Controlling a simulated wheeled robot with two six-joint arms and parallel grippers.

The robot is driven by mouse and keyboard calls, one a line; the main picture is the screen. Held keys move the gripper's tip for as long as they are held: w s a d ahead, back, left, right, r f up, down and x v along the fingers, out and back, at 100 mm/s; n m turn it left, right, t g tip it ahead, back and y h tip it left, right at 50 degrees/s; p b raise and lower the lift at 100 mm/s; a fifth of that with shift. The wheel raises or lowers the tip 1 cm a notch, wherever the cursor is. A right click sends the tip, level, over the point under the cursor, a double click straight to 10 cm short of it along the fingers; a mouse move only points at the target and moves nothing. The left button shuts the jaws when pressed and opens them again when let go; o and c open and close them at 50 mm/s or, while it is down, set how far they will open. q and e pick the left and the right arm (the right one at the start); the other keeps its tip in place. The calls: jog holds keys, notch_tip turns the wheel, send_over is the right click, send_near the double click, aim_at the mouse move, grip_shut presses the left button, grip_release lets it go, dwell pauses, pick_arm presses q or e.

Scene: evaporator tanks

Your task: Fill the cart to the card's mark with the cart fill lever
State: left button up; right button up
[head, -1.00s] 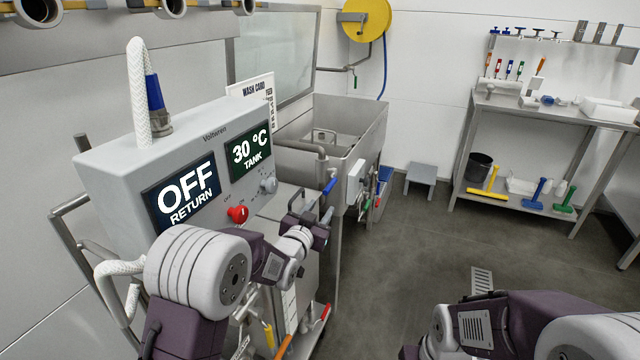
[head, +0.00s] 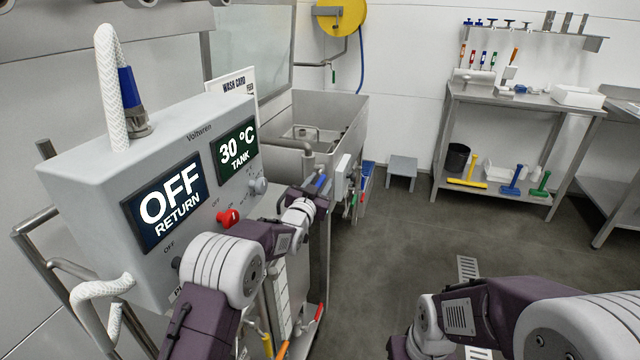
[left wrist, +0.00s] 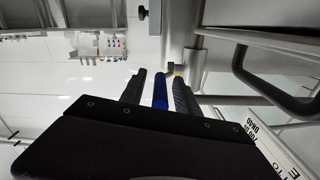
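A blue lever handle (head: 320,181) sits beyond the control box, near the steel basin (head: 345,112); I cannot read a label on it. My left gripper (head: 314,190) is at this handle. In the left wrist view the blue handle (left wrist: 160,92) lies between the two dark fingers of the left gripper (left wrist: 158,88), with narrow gaps beside it, so they look open around it. A white wash card (head: 238,88) stands behind the box, partly hidden, its mark unreadable. My right arm shows at lower right, but its gripper does not.
The grey control box (head: 150,165) reads OFF RETURN and 30 °C TANK, with a red knob (head: 228,217). Orange, yellow and red handles stand low near my left arm. A grey step stool (head: 402,170) and steel table (head: 520,105) stand behind. The middle floor is open.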

pick_arm(q)
jog(key=shift+w, duration=0.1)
grip_shut()
dwell(1.4)
